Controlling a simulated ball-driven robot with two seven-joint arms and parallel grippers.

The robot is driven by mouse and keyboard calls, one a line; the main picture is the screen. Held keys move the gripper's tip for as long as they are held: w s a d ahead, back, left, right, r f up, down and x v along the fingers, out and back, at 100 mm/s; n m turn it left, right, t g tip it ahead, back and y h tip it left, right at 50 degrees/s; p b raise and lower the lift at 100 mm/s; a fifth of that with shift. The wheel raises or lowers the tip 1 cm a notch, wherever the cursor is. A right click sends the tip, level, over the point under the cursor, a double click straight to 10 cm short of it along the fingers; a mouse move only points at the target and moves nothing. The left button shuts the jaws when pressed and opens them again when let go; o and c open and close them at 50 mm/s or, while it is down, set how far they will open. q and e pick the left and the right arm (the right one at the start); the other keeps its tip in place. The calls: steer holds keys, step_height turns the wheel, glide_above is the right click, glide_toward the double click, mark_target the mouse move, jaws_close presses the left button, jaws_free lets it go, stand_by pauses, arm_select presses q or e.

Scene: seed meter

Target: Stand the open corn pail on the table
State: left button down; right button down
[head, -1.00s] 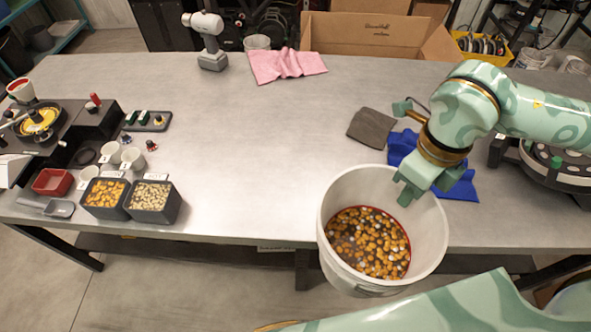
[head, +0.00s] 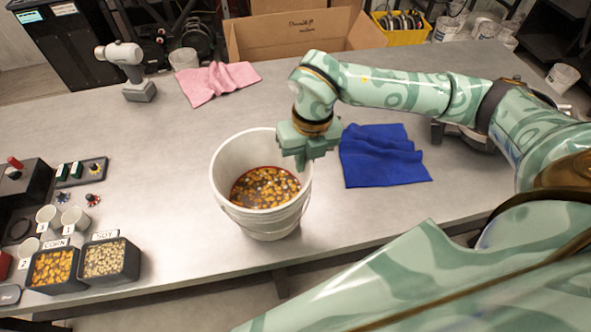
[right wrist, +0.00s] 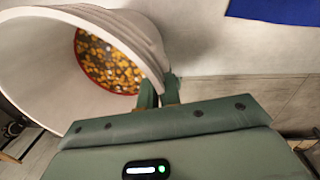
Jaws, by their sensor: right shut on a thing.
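The open white corn pail (head: 262,222) is upright in the head view, over the front part of the table (head: 180,225). Orange, yellow and pale kernels (head: 265,188) fill its lower part. My right gripper (head: 302,164) is shut on the right side of the pail's rim. The right wrist view shows the fingers (right wrist: 160,90) clamped on the wall of the pail (right wrist: 40,60), with kernels inside. I cannot tell whether the pail's base touches the table or hangs just above it. My left gripper is not in view.
A blue cloth (head: 385,157) lies right of the pail. Corn (head: 52,267) and soy (head: 110,260) bins and small cups stand at the left. A pink cloth (head: 218,82) and a drill (head: 125,70) are at the back. The table between is clear.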

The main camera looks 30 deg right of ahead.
mark_target(297, 183)
steer(key=shift+w+a+f, duration=0.3)
steer(key=shift+w+f, duration=0.1)
steer(key=shift+f, duration=0.2)
steer(key=shift+w+a+f, duration=0.25)
steer(key=shift+w+f, duration=0.15)
steer(key=shift+f, duration=0.2)
steer(key=shift+d+f, duration=0.1)
steer(key=shift+f, duration=1.25)
steer(key=c, duration=1.6)
jaws_free()
steer(key=shift+s+f, duration=0.1)
steer(key=shift+f, duration=0.05)
steer(key=r, duration=0.8)
steer(key=d+r, duration=0.1)
steer(key=r, duration=0.3)
steer(key=shift+s+r, duration=0.1)
